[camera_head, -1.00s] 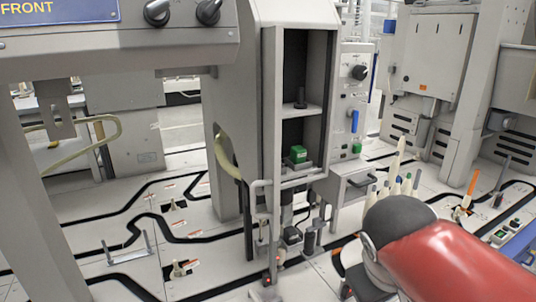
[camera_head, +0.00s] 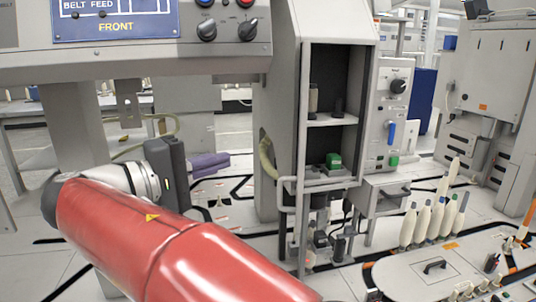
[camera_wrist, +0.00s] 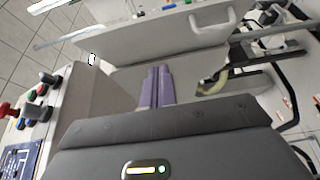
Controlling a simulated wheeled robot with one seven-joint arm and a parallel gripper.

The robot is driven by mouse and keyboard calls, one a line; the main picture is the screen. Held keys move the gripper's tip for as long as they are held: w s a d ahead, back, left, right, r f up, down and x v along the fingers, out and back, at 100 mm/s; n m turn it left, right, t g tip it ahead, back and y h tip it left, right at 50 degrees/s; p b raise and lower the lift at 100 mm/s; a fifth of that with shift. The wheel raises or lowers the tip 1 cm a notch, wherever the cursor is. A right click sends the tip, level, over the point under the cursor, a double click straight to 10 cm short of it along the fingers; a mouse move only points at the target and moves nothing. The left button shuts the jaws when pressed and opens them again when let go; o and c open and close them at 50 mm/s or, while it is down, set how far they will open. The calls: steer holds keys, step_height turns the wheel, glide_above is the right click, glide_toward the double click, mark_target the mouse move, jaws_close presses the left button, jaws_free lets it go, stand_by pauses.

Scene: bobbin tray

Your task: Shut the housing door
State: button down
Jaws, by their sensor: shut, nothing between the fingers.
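The grey housing (camera_head: 283,95) stands upright at the middle of the head view, its front open onto two shelf spaces. Its door (camera_head: 303,150) looks swung out towards me and shows nearly edge-on, with a bar handle (camera_head: 283,215) on its left side. A pale panel with a loop handle, probably this door (camera_wrist: 150,42), crosses the upper wrist view. My gripper (camera_head: 226,160) is left of the housing, its purple fingers together and empty, pointing right. In the wrist view the fingers (camera_wrist: 156,84) point towards the panel; I cannot judge the gap.
A green-topped block (camera_head: 333,161) sits on the lower shelf. A control panel (camera_head: 388,115) and drawer (camera_head: 383,193) stand right of the housing. Several white bobbins (camera_head: 422,222) stand further right. A machine overhang (camera_head: 130,60) spans the upper left. A hose (camera_head: 267,158) hangs beside the housing.

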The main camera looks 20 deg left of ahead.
steer(key=s+d+x, duration=0.1)
steer(key=d+x, duration=0.1)
steer(key=x, duration=1)
steer(key=shift+d, duration=0.45)
steer(key=shift+b, duration=0.35)
